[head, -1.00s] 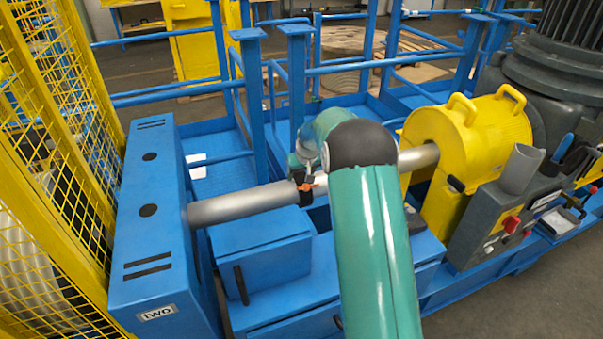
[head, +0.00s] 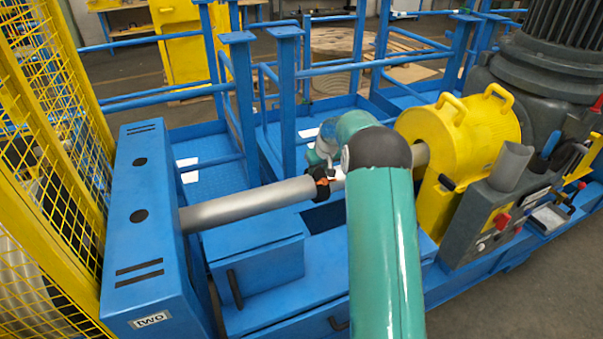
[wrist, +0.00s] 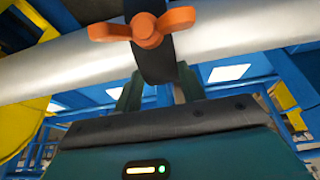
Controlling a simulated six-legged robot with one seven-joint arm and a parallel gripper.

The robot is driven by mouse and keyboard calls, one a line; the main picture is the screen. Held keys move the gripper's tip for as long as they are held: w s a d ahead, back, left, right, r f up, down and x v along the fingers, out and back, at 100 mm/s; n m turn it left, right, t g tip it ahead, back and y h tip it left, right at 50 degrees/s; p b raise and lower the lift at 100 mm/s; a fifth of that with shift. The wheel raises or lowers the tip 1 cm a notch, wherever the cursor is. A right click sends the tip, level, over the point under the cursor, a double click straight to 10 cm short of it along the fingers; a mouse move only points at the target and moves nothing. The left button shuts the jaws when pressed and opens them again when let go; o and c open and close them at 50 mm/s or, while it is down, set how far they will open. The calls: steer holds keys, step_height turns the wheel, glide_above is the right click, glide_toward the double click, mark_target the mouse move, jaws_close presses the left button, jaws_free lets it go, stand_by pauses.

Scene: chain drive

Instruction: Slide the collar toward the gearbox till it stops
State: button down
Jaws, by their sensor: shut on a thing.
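The collar (head: 321,184) is a dark band with an orange wing screw, around the grey shaft between the blue housing and the yellow guard. In the wrist view the collar (wrist: 153,60) sits around the shaft, with its orange wing screw (wrist: 142,27) towards the top. My gripper (wrist: 157,82) is shut on the collar from below in that view, one dark finger on each side. In the head view my teal arm hides most of the gripper and the shaft to the right of the collar. I cannot tell clearly which unit is the gearbox.
The blue housing (head: 145,235) bears the shaft's left end. The yellow guard (head: 462,150) with two handles stands at its right end, beside a large dark finned motor (head: 560,60). Blue boxes (head: 255,260) lie below the shaft. Yellow mesh (head: 40,120) closes the left side.

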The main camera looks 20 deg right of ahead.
steer(key=shift+d, duration=1)
steer(key=c, duration=0.8)
jaws_free()
steer(key=shift+d, duration=0.15)
steer(key=shift+c, duration=0.2)
steer(key=shift+s+r, duration=0.1)
steer(key=shift+r, duration=0.1)
steer(key=v, duration=1.3)
steer(key=shift+a+r, duration=0.15)
steer(key=shift+a, duration=0.05)
steer(key=shift+s, duration=0.1)
